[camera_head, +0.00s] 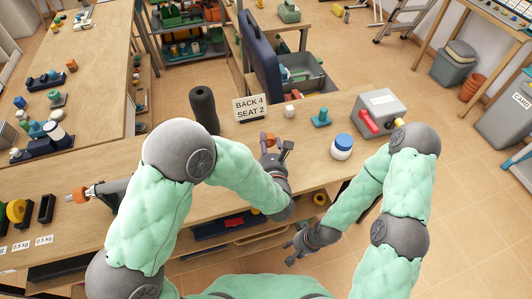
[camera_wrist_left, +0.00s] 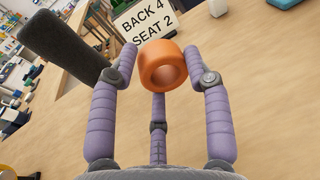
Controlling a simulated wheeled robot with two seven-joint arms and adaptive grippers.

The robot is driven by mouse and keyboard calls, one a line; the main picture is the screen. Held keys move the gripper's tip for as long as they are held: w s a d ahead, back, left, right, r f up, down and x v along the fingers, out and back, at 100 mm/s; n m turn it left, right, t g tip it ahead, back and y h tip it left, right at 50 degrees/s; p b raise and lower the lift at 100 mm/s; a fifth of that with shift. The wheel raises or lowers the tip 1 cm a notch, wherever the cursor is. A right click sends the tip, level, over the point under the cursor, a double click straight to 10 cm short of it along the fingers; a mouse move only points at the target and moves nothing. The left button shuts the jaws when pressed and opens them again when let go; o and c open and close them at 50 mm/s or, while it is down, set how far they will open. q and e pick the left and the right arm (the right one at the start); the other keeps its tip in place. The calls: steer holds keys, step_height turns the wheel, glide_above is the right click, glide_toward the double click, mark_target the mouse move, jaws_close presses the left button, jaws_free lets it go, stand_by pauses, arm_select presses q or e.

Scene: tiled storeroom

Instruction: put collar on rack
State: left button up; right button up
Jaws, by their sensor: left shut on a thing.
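An orange ring-shaped collar (camera_wrist_left: 146,70) is held between the fingertips of my left gripper (camera_wrist_left: 162,60) in the left wrist view. Its hole faces the camera. In the head view my left gripper (camera_head: 276,146) holds it above the wooden bench top, in front of the sign. My right gripper (camera_head: 297,243) is lower, in front of the bench's edge, with its fingers apart and empty. I cannot tell for sure which thing is the rack.
A "BACK 4 SEAT 2" sign (camera_head: 250,107), dark cylinder (camera_head: 203,108), blue-lidded jar (camera_head: 342,147), teal piece (camera_head: 321,118) and grey box with red handle (camera_head: 379,111) stand on the bench. The bench front is partly clear.

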arm_select(q)
steer(key=shift+w+a+f, duration=0.3)
steer(key=shift+w+f, duration=0.2)
steer(key=shift+f, duration=0.2)
steer(key=f, duration=0.1)
steer(key=f+b, duration=0.2)
steer(key=shift+w+a+f, duration=0.1)
steer(key=shift+w+f, duration=0.15)
steer(key=shift+f, duration=0.1)
steer(key=shift+r, duration=0.15)
steer(key=shift+f+b, duration=0.5)
steer(key=shift+b, duration=0.1)
steer(key=shift+f, duration=0.2)
steer(key=o, duration=1.1)
steer(key=shift+o, duration=0.2)
steer(key=shift+r, duration=0.1)
